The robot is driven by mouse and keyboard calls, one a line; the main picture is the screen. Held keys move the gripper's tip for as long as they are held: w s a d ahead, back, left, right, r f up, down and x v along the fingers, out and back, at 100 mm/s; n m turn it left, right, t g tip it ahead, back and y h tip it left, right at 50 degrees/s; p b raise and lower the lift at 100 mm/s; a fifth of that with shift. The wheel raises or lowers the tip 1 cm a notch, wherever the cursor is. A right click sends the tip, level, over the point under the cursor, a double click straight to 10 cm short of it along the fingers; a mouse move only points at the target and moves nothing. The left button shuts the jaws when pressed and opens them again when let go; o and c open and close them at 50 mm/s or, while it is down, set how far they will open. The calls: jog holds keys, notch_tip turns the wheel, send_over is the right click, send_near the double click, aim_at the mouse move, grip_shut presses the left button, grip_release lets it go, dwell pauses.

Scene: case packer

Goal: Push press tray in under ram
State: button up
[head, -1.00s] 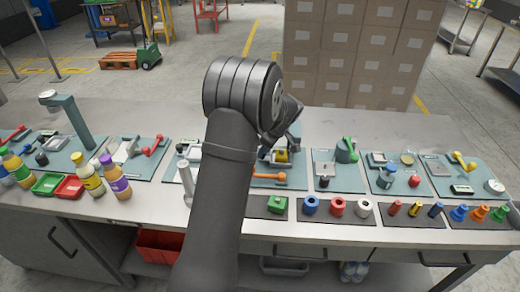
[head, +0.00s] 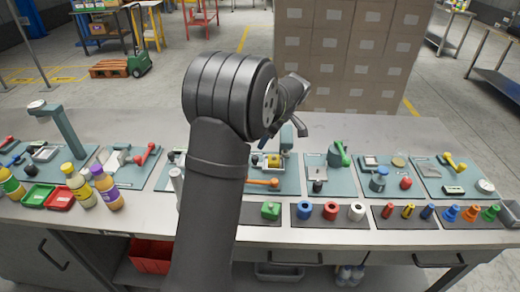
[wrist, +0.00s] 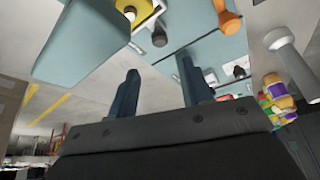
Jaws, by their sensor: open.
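A teal station plate (head: 290,185) at mid-bench bears a teal upright (head: 287,137), a yellow piece (head: 273,160) and an orange lever (head: 262,182). This looks like the press; its tray and ram are too small and covered to tell apart. In the wrist view a large teal block (wrist: 85,45) fills the upper left, beside a yellow part (wrist: 125,6) and a black knob (wrist: 159,38). The orange lever (wrist: 228,18) shows at upper right. My gripper (wrist: 158,78) is open and empty, its fingers apart. In the head view it (head: 301,127) hangs above and behind the station.
Left are a plate with a red lever (head: 147,154), bottles (head: 107,190) and a red bin (head: 62,196). Right is a plate with a green-handled part (head: 338,152). Coloured parts lie on dark mats (head: 330,220) in front. A white post (wrist: 290,55) stands near my gripper. Boxes (head: 350,60) stand behind the bench.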

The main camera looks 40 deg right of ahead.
jog(key=v, duration=0.7)
jog(key=shift+r, duration=0.15)
jog(key=w+a+r+n+g+h, duration=0.1)
jog(key=w+a+n+g+h, duration=0.15)
jog(key=w+n+g, duration=0.35)
jog(key=shift+m+t+y, duration=0.35)
jog(key=shift+m+t, duration=0.35)
jog(key=shift+t, duration=0.2)
jog(key=f, duration=1.7)
jog(key=shift+w+a, duration=0.15)
jog(key=shift+w, duration=0.15)
grip_shut()
